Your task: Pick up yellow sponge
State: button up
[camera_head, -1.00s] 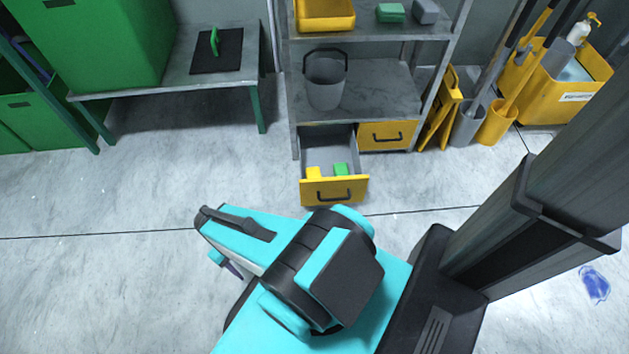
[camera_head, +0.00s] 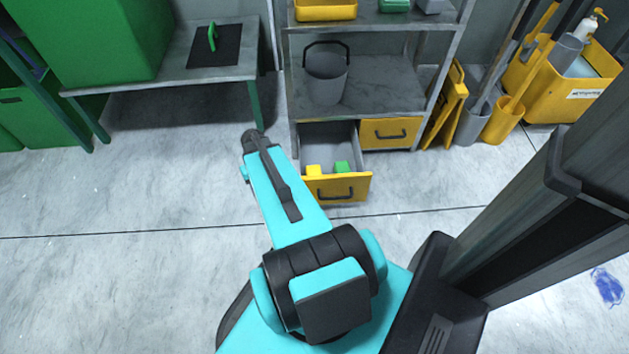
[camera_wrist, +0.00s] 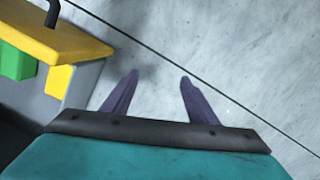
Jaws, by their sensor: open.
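The yellow sponge (camera_head: 313,170) lies in the open drawer (camera_head: 337,186) at the bottom of the shelf unit, left of a green block (camera_head: 341,167). In the wrist view the yellow sponge (camera_wrist: 59,80) shows partly at the left, next to the green block (camera_wrist: 17,62), behind the drawer's yellow front (camera_wrist: 50,38). My gripper (camera_wrist: 158,78) is open and empty, its two purple fingers apart over bare floor beside the drawer. The gripper is hidden in the head view; only my arm shows, reaching toward the drawer's left side.
A grey bucket (camera_head: 326,75) stands on the shelf above the drawer. A closed yellow drawer (camera_head: 390,133) is to its right. A metal table (camera_head: 170,79) stands at the left. Yellow bins and mops are at the right. The floor left of the drawer is clear.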

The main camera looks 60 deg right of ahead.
jog(key=s+d+r+m+b, duration=0.1)
jog(key=s+d+m+b, duration=0.1)
jog(key=d, duration=0.9)
notch_tip(320, 180, up, 2)
jog(key=m+t+h+b, duration=0.1)
jog(key=m+b, duration=0.1)
send_over(315, 173)
jog(key=shift+w+d+r, duration=0.1)
jog(key=shift+d+r, duration=0.05)
jog(key=shift+r, duration=0.05)
jog(key=shift+f, duration=0.1)
notch_tip(315, 173, down, 8)
jog(key=b, duration=0.2)
jog(key=shift+f+b, duration=0.2)
jog(key=shift+b, duration=0.1)
